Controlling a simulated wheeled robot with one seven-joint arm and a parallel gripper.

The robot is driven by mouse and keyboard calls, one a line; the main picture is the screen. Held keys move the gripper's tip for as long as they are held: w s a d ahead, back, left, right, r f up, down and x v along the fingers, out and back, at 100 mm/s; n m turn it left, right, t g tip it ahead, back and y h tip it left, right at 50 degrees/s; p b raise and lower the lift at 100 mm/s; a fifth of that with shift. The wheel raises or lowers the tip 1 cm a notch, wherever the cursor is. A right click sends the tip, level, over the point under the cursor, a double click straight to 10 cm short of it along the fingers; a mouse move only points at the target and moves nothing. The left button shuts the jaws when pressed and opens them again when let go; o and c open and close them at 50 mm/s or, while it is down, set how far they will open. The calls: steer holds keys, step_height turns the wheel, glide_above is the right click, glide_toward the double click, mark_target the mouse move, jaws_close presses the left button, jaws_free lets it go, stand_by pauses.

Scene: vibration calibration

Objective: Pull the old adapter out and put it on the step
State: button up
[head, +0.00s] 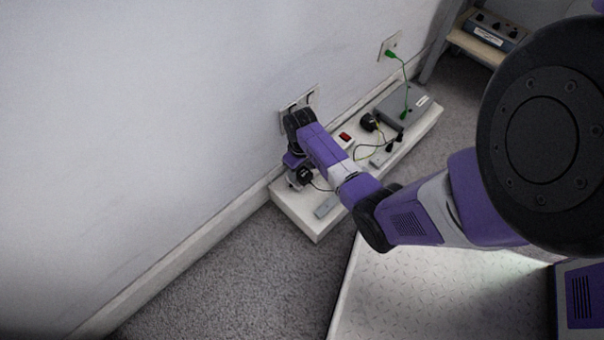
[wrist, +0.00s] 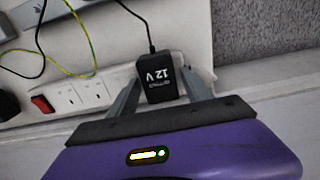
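In the head view the adapter (head: 304,177) shows partly, just below my gripper (head: 293,172). In the wrist view the two grey fingers of my gripper (wrist: 160,82) stand on either side of the adapter, tips close to its sides. I cannot tell whether they press on it. The adapter appears seated in the strip. The white step (head: 300,213) carries the strip along the wall.
A red switch (head: 345,137) and a second black adapter (head: 368,122) are right of my gripper. A grey box (head: 401,106) with a green cable stands farther right. A small grey device (head: 326,207) lies near the step's front end. Wall sockets (head: 299,97) are close behind my gripper.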

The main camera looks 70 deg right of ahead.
mark_target(301, 170)
steer(key=c, duration=1.1)
steer(key=shift+r+p, duration=0.75)
steer(key=shift+p, duration=0.75)
stand_by(0.3)
steer(key=shift+r, duration=0.1)
steer(key=shift+r+p, duration=1.7)
steer(key=shift+p, duration=0.4)
